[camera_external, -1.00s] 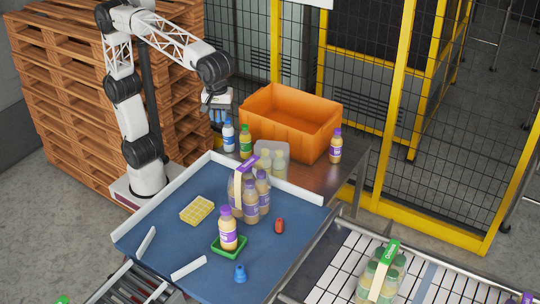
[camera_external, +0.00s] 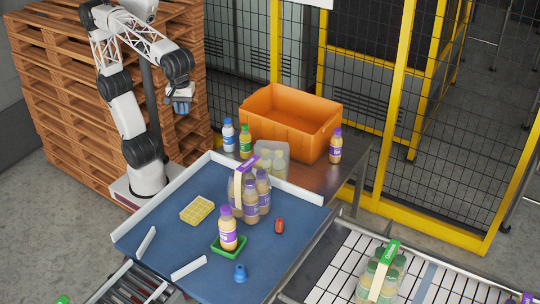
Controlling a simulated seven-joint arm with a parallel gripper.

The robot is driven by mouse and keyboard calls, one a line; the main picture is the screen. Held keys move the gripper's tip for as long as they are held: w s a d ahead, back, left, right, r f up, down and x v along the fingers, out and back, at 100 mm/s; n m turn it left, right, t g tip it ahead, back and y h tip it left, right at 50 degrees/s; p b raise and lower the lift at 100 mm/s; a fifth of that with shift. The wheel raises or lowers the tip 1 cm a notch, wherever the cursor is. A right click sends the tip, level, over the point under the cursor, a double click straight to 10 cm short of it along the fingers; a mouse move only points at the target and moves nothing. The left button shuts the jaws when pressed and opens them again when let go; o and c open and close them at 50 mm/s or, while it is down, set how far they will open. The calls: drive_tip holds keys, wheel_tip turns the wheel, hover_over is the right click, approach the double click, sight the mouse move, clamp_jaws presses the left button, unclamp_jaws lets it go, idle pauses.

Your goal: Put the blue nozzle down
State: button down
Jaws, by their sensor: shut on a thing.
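My gripper (camera_external: 181,98) is raised at the upper left, in front of the pallet stack and well above the table. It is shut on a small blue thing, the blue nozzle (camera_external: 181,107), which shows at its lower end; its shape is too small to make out. Another blue, cone-like piece (camera_external: 240,273) stands upright on the blue work table (camera_external: 190,239), near its front edge and far from my gripper.
A purple-capped bottle (camera_external: 227,230) stands in a green tray (camera_external: 214,252). Near it are a bottle pack (camera_external: 249,201), a yellow grid block (camera_external: 196,210) and a red piece (camera_external: 279,226). An orange crate (camera_external: 285,134) and loose bottles stand behind.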

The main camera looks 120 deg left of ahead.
wheel_tip(320, 180, down, 16)
drive_tip(key=shift+s, duration=0.15)
drive_tip(key=shift+r, duration=0.1)
hover_over(215, 178)
drive_tip(key=shift+f, duration=0.7)
idle(0.5)
drive_tip(key=shift+f, duration=1.8)
